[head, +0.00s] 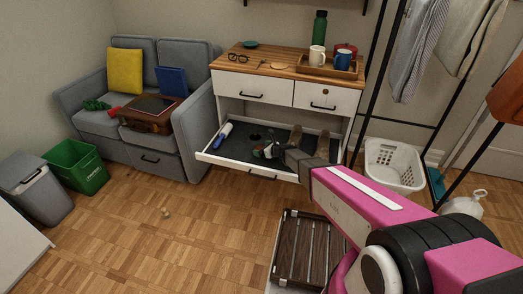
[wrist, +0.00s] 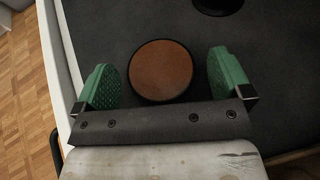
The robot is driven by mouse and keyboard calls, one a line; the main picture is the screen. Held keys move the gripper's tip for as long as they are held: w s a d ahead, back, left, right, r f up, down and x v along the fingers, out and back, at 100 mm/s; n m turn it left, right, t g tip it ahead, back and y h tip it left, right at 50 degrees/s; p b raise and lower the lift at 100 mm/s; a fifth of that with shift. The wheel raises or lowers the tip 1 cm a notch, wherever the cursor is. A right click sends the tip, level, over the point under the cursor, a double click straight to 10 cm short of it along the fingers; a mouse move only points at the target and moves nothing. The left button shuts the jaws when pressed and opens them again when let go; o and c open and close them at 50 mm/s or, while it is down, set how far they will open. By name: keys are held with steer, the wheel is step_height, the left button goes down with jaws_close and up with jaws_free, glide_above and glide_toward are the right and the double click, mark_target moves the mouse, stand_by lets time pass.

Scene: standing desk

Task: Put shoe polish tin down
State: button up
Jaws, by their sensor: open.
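The shoe polish tin (wrist: 161,70) is a round, flat tin with a brown top and a black rim. In the wrist view it lies on the dark lining of the open drawer (wrist: 125,20), between the green fingertips of my gripper (wrist: 165,80). Both fingers are spread, with a gap on each side of the tin. In the head view my gripper (head: 268,151) is down inside the drawer (head: 222,158), and I cannot make out the tin clearly there.
A blue and white bottle (head: 223,135) lies at the drawer's left. Another dark round item (wrist: 217,3) shows at the top of the wrist view. The drawer's white wall (wrist: 60,50) is left of my gripper. The wooden top (head: 262,60) holds a tray, mugs and glasses.

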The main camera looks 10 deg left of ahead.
steer(key=v, duration=1.1)
steer(key=shift+s+d+r, duration=0.2)
steer(key=shift+r, duration=0.05)
steer(key=s+d+r+n+g+h, duration=0.2)
steer(key=s+d+r+n+h, duration=0.2)
steer(key=d, duration=0.7)
steer(key=s+d+r+n+g+h, duration=0.2)
steer(key=s+d+r+n+h, duration=0.2)
steer(key=s+d+n, duration=0.5)
steer(key=s+d+r+n+g+h, duration=0.2)
steer(key=s+d+r+n+h, duration=0.2)
steer(key=d+n, duration=0.6)
steer(key=s+d+r, duration=0.1)
steer(key=s+d, duration=0.1)
steer(key=d, duration=0.1)
steer(key=shift+s+d+r, duration=0.3)
steer(key=shift+d+r, duration=0.05)
steer(key=shift+r, duration=0.05)
